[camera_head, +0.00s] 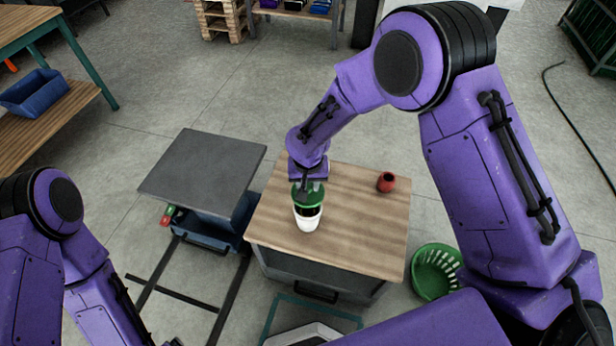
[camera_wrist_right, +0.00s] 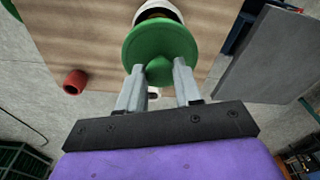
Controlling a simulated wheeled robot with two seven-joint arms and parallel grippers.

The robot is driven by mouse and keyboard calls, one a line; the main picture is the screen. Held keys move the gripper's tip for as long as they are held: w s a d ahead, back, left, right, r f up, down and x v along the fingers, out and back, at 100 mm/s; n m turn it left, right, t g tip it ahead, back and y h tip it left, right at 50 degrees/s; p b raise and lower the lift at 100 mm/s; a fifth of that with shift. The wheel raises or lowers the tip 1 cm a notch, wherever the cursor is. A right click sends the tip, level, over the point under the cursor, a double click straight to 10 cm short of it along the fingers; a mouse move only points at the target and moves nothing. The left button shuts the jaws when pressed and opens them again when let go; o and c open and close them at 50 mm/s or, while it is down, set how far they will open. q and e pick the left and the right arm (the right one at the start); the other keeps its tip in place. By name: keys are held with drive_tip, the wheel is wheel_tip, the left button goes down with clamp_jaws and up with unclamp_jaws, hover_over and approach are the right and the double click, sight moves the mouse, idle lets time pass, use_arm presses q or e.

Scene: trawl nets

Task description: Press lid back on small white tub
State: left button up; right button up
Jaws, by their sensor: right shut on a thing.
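The small white tub (camera_head: 308,222) stands upright near the left part of the wooden table top. It also shows in the right wrist view (camera_wrist_right: 172,13), mostly behind the lid. The green lid (camera_head: 318,199) has a round knob, and in the right wrist view the lid (camera_wrist_right: 160,42) covers much of the tub. My right gripper (camera_head: 306,190) is shut on the lid's knob, above the tub. A dark gap shows between lid and tub in the head view, so the lid is apart or tilted there. The left arm shows at lower left, but its gripper is out of view.
A red pot (camera_head: 386,182) stands on the right of the wooden table top (camera_head: 350,235). A grey-topped platform (camera_head: 200,165) is to the left. A green basket (camera_head: 435,272) lies on the floor at right. The table's middle is clear.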

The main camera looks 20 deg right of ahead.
wheel_tip(320, 180, down, 4)
drive_tip(key=b, duration=0.4)
drive_tip(key=shift+s+r, duration=0.1)
drive_tip(key=shift+r, duration=0.05)
drive_tip(key=shift+f+b, duration=0.3)
drive_tip(key=shift+f, duration=0.65)
drive_tip(key=shift+s+p, duration=0.1)
drive_tip(key=shift+p, duration=0.35)
drive_tip(key=shift+f, duration=0.15)
drive_tip(key=shift+p, duration=0.55)
idle(0.5)
drive_tip(key=o, duration=1.7)
drive_tip(key=shift+c, duration=0.2)
